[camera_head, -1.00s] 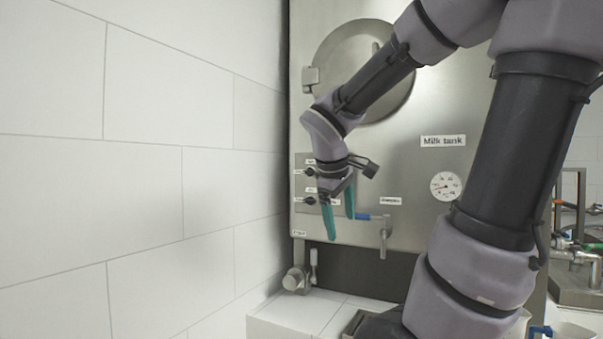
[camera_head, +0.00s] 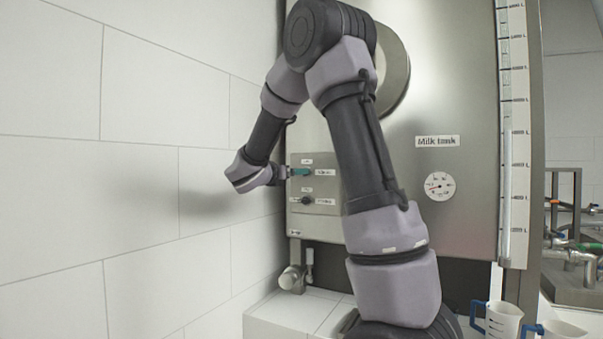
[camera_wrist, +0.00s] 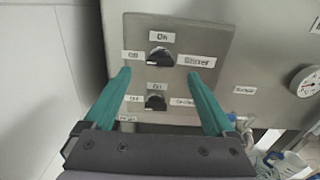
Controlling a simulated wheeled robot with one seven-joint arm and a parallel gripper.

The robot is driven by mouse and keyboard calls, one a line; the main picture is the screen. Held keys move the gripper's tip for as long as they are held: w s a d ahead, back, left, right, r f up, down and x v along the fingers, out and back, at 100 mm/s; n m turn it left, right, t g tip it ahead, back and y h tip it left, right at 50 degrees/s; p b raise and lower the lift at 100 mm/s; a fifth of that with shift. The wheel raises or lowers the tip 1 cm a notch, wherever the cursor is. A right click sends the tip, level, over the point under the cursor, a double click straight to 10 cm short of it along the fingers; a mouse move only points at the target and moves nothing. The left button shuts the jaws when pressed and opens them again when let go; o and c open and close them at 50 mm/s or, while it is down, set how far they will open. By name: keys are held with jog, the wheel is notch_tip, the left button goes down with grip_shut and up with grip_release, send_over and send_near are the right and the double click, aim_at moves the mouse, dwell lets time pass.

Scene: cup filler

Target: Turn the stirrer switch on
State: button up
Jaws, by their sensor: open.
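The stirrer switch (camera_wrist: 160,57) is the upper black knob on a metal panel (camera_wrist: 213,28) in the wrist view. Labels "Off" at its left, "On" above and "Stirrer" at its right show there. Which way the knob points is hard to tell. My gripper (camera_wrist: 159,72) is open, with one teal finger on each side of the knob and neither clearly touching it. In the head view my gripper (camera_head: 300,171) is level with the upper knob at the panel's left, and its fingers hide that knob.
A second black knob (camera_wrist: 155,103) sits just below, also with "Off" and "On" labels. The milk tank (camera_head: 450,200) carries the panel and a round gauge (camera_head: 439,186). A white tiled wall (camera_head: 140,110) stands close on the left. Jugs (camera_head: 503,318) stand at the lower right.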

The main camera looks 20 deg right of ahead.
jog(key=x, duration=0.7)
jog(key=c, duration=1.4)
